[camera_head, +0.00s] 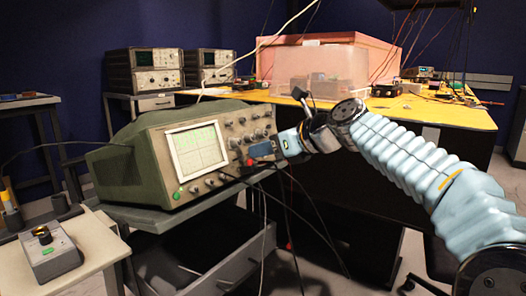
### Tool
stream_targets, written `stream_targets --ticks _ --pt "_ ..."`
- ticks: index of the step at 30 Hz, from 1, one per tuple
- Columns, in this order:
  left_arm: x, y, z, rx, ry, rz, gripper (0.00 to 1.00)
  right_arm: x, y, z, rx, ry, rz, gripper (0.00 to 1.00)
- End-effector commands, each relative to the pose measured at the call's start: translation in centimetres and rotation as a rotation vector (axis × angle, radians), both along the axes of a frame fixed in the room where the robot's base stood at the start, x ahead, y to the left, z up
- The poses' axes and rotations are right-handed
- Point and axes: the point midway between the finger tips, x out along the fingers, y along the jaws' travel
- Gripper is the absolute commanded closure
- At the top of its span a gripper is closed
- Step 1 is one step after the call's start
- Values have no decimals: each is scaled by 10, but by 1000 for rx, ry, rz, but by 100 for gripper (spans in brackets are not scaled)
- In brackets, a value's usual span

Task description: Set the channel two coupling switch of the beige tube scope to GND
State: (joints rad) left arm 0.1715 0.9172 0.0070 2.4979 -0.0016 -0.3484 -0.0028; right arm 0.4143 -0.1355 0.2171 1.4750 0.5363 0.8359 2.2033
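The beige tube scope (160,152) stands on a grey cart, its front panel turned to the right and toward me. Its screen (197,150) is lit pale, with a green button below it. Knobs and switches fill the panel right of the screen. My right arm comes in from the right, and my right gripper (262,150) is at the right part of this panel, close to or touching it. Its fingertips and the switches behind them are too small and covered to make out, so the coupling switch's position cannot be told. My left gripper is not in view.
A small grey box with a black knob (48,253) sits on a pale table at the lower left. Dark cables hang from the scope's lower panel. A yellow-topped bench (440,112) with a clear bin and pink foam stands behind. More instruments (145,70) stand at the back left.

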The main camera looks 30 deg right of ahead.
Motion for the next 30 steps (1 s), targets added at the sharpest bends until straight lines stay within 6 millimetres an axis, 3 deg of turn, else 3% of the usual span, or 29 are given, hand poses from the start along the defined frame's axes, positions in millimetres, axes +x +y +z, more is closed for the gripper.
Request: stream_targets --ticks 11,18,30 --pt "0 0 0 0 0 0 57 7 3 -3 0 0 0 66" --pt "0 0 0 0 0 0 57 7 3 -3 0 0 0 100" --pt "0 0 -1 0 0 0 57 6 3 -3 0 0 0 100"
